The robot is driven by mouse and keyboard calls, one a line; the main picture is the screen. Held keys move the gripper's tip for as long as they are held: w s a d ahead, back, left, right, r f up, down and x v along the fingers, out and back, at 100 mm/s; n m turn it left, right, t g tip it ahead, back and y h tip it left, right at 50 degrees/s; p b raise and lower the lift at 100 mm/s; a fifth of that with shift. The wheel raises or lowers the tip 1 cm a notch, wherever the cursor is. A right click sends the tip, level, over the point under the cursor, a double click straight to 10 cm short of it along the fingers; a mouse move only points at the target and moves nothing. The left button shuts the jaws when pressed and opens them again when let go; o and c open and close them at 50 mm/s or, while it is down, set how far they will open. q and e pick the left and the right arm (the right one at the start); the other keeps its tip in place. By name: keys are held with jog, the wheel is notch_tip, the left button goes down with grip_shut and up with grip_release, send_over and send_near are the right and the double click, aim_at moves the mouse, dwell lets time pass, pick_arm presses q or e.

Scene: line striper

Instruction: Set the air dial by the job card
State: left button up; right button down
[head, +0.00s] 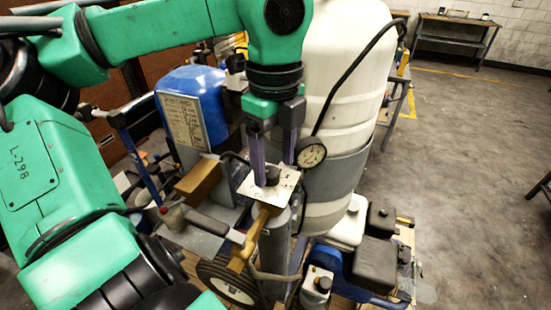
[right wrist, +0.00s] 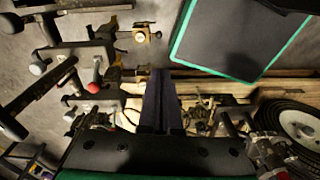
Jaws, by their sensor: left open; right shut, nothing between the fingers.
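The air dial, a dark round knob (head: 272,176), sits on a pale square plate (head: 268,190) on top of a grey post. My left gripper (head: 273,168) points down over the plate, open, with its fingers to either side of the knob; I cannot tell whether they touch it. The job card (head: 181,121), a printed sheet too small to read, stands in front of the blue tank. My right gripper (right wrist: 160,78) is shut and empty in the right wrist view.
A large white tank (head: 345,70) with a black hose stands close behind the gauge. The blue tank (head: 190,80) is at left. A brass-coloured handle and lever (head: 245,245) are below the plate. Open concrete floor (head: 470,160) lies to the right.

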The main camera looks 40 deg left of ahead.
pick_arm(q)
jog(key=shift+f, duration=0.4)
jog(key=shift+s+a+f, duration=0.1)
jog(key=shift+s+a, duration=0.3)
jog(key=shift+s, duration=0.1)
jog(key=c, duration=0.5)
jog(key=shift+w+d, duration=0.15)
jog(key=shift+w, duration=0.05)
jog(key=c, duration=0.5)
grip_shut()
pick_arm(e)
jog(key=shift+s+a+r, duration=0.1)
jog(key=shift+a, duration=0.1)
